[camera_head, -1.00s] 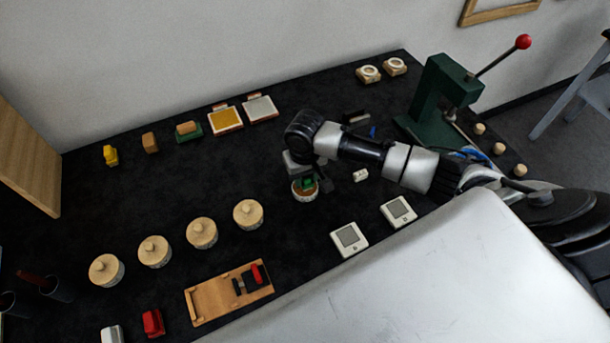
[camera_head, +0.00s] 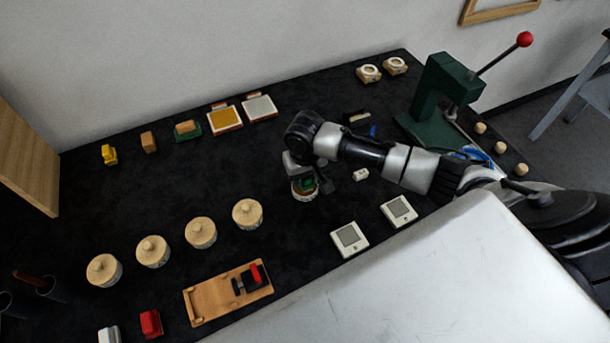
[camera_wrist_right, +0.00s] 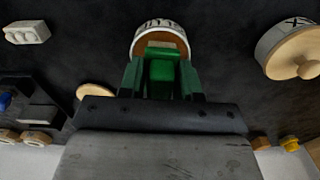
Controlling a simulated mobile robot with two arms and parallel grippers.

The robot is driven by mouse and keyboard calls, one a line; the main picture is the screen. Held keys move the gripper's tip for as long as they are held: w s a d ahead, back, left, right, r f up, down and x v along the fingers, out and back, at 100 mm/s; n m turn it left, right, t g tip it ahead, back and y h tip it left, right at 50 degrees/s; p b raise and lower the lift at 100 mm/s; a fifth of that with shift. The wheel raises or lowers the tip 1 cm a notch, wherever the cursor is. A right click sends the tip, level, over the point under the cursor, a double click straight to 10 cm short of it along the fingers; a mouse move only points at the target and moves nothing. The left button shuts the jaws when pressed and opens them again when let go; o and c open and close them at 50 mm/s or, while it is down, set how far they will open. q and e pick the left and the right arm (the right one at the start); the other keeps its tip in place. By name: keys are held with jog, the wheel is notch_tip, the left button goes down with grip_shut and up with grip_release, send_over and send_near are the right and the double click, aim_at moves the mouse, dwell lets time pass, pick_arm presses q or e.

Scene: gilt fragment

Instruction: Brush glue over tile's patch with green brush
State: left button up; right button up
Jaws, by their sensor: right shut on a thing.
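My right gripper (camera_head: 308,181) points down over a small round pot (camera_head: 305,195) with a white rim and brown inside. It is shut on the green brush (camera_head: 307,184), which also shows between the fingers in the right wrist view (camera_wrist_right: 162,75). The brush is over or in the pot; its bristle end is hidden, so contact is unclear. The pot's marked rim (camera_wrist_right: 160,24) shows beyond the brush in that view. Two white square tiles with grey square patches, a nearer one (camera_head: 349,239) and a farther one (camera_head: 398,211), lie right of the pot. My left gripper is not in view.
Several lidded wooden jars (camera_head: 247,213) stand in a row left of the pot. A wooden tray (camera_head: 207,301) lies in front. A green lever press (camera_head: 437,98) stands at the right, near my arm. Yellow and pale pads (camera_head: 224,119) lie behind.

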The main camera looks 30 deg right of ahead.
jog(key=shift+f, duration=0.4)
jog(key=shift+s+f+p, duration=0.1)
jog(key=shift+f+p, duration=0.05)
jog(key=shift+p, duration=0.2)
dwell(2.2)
notch_tip(320, 180, up, 7)
jog(key=p, duration=0.8)
jog(key=shift+p, duration=0.3)
dwell(0.6)
